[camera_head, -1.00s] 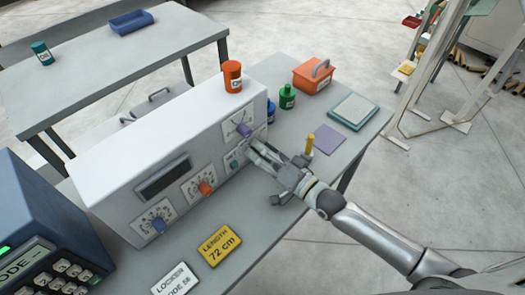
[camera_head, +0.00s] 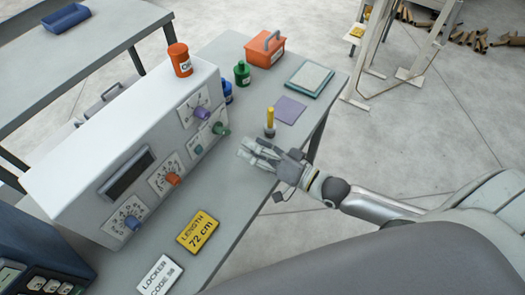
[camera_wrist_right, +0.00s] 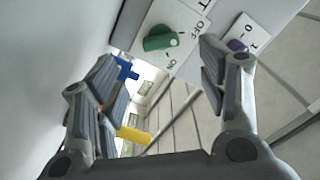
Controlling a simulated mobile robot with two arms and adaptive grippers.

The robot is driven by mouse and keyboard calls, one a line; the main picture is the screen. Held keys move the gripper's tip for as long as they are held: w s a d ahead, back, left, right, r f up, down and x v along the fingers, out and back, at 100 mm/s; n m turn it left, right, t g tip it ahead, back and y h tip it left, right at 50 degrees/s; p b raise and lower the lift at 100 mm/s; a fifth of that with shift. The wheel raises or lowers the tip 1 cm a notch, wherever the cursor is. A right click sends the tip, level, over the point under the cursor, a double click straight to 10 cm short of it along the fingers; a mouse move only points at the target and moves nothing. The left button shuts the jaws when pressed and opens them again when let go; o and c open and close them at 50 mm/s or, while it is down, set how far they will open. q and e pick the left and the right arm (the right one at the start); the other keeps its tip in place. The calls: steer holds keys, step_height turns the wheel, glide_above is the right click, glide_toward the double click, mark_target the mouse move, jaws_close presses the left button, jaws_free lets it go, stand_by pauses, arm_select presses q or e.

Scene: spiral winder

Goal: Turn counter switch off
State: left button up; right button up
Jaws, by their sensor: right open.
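The grey-white machine box (camera_head: 130,120) has a front panel with several knobs. A green knob (camera_head: 221,129) sits at the panel's right end, below a purple knob (camera_head: 202,113). In the right wrist view the green knob (camera_wrist_right: 160,38) is on a white plate with the words OFF and ON; I cannot tell which word it points to. A purple knob (camera_wrist_right: 237,46) shows beside it, partly behind a finger. My right gripper (camera_head: 243,147) is open and empty, apart from the panel and just right of the green knob. My left gripper is not in view.
An orange jar (camera_head: 180,59) stands on the box. Behind it are a green bottle (camera_head: 242,73) and an orange toolbox (camera_head: 265,49). A yellow-handled item (camera_head: 270,121) stands beside my right gripper. A yellow length sign (camera_head: 197,231) lies in front.

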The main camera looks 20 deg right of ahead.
steer(key=shift+v, duration=1.3)
